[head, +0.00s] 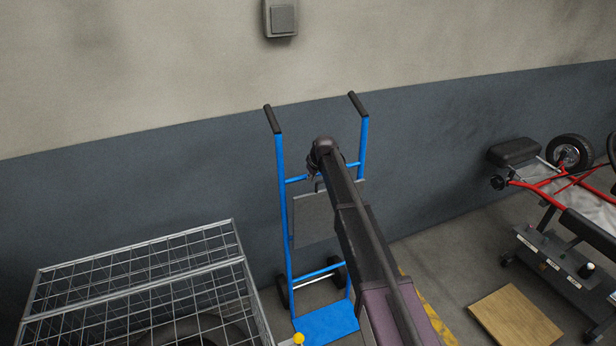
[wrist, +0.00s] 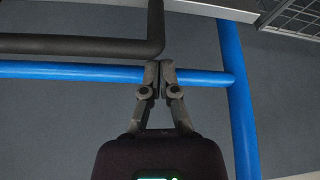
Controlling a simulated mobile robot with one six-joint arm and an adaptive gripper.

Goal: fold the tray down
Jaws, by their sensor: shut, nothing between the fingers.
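A blue hand truck (head: 283,215) stands upright against the wall, with black grips at its top. A flat grey panel, which looks like the tray (head: 312,222), stands upright against its frame below the upper crossbar; my arm hides its right part. In the wrist view a light grey edge (wrist: 205,8), probably the tray's, shows at the top. A dark bent bar (wrist: 80,44) runs from it beside the blue crossbar (wrist: 70,70). My gripper (wrist: 160,66) is shut and empty, its fingertips at the crossbar near the bar's bend. I cannot tell whether they touch.
A wire mesh cage (head: 140,262) stands at the lower left. A red-framed cart (head: 560,190) and a grey wheeled unit (head: 565,260) are at the right. A wooden board (head: 515,315) lies on the floor. A switch box (head: 281,18) is on the wall.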

